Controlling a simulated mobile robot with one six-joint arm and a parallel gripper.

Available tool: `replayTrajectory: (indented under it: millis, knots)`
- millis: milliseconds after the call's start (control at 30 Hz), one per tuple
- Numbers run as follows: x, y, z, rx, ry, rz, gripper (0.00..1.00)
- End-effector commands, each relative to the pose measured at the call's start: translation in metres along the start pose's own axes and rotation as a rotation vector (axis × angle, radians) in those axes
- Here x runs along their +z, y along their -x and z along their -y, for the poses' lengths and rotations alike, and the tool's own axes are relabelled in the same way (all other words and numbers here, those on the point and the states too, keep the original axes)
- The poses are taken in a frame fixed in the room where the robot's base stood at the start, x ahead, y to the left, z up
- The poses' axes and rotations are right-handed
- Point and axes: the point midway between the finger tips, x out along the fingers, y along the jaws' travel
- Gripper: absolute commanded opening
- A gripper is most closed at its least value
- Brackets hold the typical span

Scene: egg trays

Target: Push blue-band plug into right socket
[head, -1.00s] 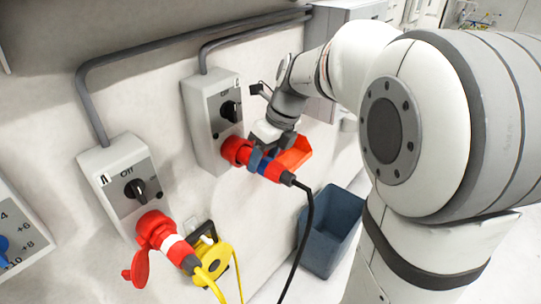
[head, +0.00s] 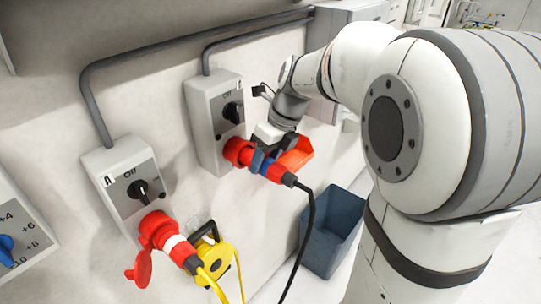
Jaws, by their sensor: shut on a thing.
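The blue-band plug (head: 271,168) is red with a blue band and a black cable running down from its rear. Its front end meets the red right socket (head: 238,152) under the right switch box (head: 215,118). I cannot tell how deep it sits. The socket's red lid (head: 297,153) stands open beside the plug. My gripper (head: 262,154) comes from above and is shut on the plug around its blue band; the fingertips are partly hidden.
The left switch box (head: 124,185) has its own red socket with a white-band plug (head: 180,249) and yellow cable in it. A yellow cable reel (head: 212,256) hangs beside it. A blue bin (head: 333,232) stands below at right. Grey conduits (head: 190,48) run along the wall.

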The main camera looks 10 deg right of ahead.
Motion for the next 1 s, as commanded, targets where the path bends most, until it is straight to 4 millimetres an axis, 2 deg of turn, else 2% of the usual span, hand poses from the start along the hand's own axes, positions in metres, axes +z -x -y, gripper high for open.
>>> replayTrajectory:
  millis: [1000]
  knots:
    - [0.014, -0.003, 0.000, 0.000, -0.001, 0.000, 0.23]
